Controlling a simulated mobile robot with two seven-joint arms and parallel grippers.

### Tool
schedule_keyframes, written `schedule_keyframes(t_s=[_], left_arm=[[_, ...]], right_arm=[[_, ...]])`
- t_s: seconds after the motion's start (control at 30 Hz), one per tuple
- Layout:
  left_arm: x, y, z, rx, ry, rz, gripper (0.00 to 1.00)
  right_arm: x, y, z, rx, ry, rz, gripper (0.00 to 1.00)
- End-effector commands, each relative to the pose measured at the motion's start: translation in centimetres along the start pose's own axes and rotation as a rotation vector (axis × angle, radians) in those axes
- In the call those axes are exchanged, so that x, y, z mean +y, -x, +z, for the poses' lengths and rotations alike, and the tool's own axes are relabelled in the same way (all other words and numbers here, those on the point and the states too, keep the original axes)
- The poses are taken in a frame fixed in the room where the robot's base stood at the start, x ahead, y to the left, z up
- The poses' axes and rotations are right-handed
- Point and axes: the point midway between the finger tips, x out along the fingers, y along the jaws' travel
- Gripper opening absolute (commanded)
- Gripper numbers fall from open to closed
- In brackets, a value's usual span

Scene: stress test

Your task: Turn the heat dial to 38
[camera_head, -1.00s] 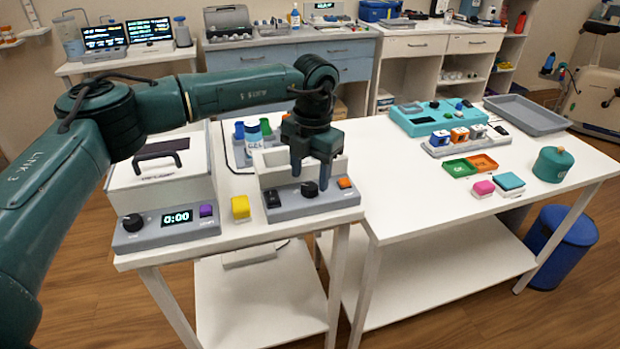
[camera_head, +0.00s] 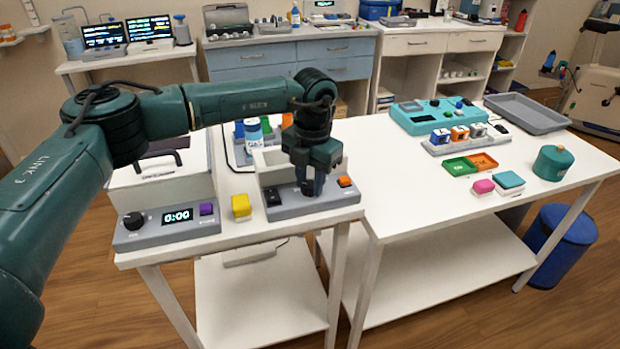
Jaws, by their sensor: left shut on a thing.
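The grey control base (camera_head: 329,203) of a white open-topped unit stands at the front right of the left table. A black dial (camera_head: 308,188) sits on it, between a black switch (camera_head: 273,197) and an orange button (camera_head: 345,182). My left gripper (camera_head: 313,183) points down and is shut on the black dial, its fingers partly hiding it. Any numbers around this dial are too small to read. Another black dial (camera_head: 133,221) sits on the left device, beside a display (camera_head: 177,216) reading 0:00. My right gripper is not in view.
A yellow block (camera_head: 241,206) stands between the two devices. A white lidded box (camera_head: 160,185) is behind the left display. Blue and green bottles stand behind the white unit. The right table holds a teal device (camera_head: 432,115), trays and small boxes.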

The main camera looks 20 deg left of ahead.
Motion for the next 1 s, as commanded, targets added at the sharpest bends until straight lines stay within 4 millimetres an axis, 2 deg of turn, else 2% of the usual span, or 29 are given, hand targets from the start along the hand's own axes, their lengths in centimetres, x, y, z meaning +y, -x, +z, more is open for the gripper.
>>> schedule_keyframes(t_s=[0.1, 0.47, 1.0], left_arm=[[0.05, 0.04, 0.01, 0.000, 0.001, 0.001, 0.06], [0.05, 0.00, 0.01, -0.004, -0.072, 0.000, 0.06], [0.08, -0.08, -0.03, -0.026, -0.527, 0.001, 0.06]], right_arm=[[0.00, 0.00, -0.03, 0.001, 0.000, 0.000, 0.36], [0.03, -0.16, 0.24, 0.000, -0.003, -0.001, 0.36], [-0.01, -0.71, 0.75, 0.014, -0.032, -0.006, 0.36]])
